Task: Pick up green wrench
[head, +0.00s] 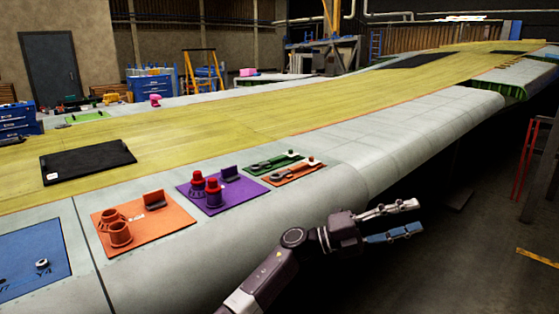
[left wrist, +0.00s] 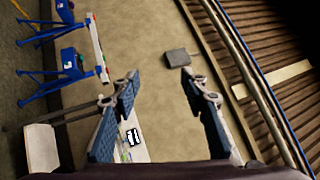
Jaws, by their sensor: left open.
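The green wrench (head: 271,162) lies flat on a small green mat (head: 284,168) near the front edge of the wing in the head view. Its details are small at this distance. A similar wrench (head: 294,173) lies on an orange mat just in front of it. My left gripper (head: 408,217) is open and empty, to the right of and apart from both mats, off the wing's front edge. In the left wrist view its two blue-padded fingers (left wrist: 159,88) are spread with nothing between them. The wrench does not show there. My right gripper is not in view.
A purple mat (head: 244,196) with red-topped parts and an orange mat (head: 176,236) with orange cups lie left of the wrenches. A black pad (head: 87,160) lies farther back. The wing's rounded front edge (head: 345,190) lies between my left gripper and the mats.

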